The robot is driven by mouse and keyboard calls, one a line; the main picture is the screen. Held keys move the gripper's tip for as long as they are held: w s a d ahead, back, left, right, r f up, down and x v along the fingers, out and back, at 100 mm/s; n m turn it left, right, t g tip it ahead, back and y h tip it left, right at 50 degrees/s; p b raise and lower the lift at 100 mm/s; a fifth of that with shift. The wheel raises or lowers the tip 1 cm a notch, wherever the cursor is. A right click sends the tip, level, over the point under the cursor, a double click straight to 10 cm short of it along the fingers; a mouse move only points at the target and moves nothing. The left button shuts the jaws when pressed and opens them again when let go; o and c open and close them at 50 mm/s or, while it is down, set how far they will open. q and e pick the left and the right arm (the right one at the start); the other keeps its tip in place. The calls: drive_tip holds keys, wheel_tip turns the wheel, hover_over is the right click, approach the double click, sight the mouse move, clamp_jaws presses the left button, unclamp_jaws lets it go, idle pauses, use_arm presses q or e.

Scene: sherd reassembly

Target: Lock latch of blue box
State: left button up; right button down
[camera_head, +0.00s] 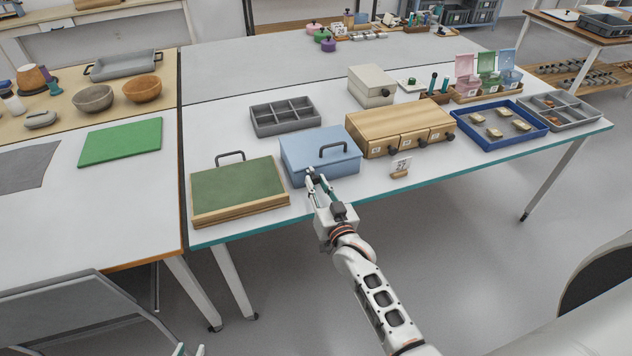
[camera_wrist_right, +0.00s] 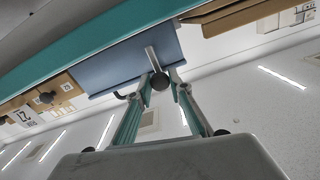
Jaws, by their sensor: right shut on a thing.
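The blue box (camera_head: 298,158) stands near the front edge of the table, with its lid down and a dark handle (camera_head: 333,149) on top. My right gripper (camera_head: 312,175) is at the front face of the box. In the right wrist view the box (camera_wrist_right: 118,65) appears tilted, with a grey latch bar (camera_wrist_right: 151,58) ending in a dark round knob (camera_wrist_right: 160,81). The fingers of my right gripper (camera_wrist_right: 167,86) are shut on the latch at its knob. In the head view the fingers mostly hide the latch.
A green-topped wooden case (camera_head: 238,188) sits close left of the box. A wooden drawer unit (camera_head: 398,128) stands close right, with a small number sign (camera_head: 400,167) before it. A grey divided tray (camera_head: 285,116) lies behind. The teal table edge (camera_head: 262,238) runs in front.

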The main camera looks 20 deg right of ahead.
drive_tip(key=c, duration=1.8)
unclamp_jaws()
drive_tip(key=s, duration=1.2)
drive_tip(key=shift+d, duration=0.25)
drive_tip(key=s+f+n+g, duration=0.2)
drive_tip(key=s+f, duration=0.2)
drive_tip(key=s, duration=0.2)
drive_tip(key=s+f+n+g+y, duration=0.1)
drive_tip(key=s+f+n+g, duration=0.1)
drive_tip(key=s+f, duration=0.2)
drive_tip(key=s+f+n+g+y, duration=0.1)
drive_tip(key=s+f+n+g, duration=0.1)
drive_tip(key=s+f, duration=0.3)
drive_tip(key=shift+s+a+g, duration=0.2)
drive_tip(key=shift+s+g, duration=0.1)
drive_tip(key=shift+s, duration=0.75)
drive_tip(key=shift+s+a+g, duration=0.2)
drive_tip(key=shift+s+g, duration=0.1)
drive_tip(key=shift+s, duration=0.75)
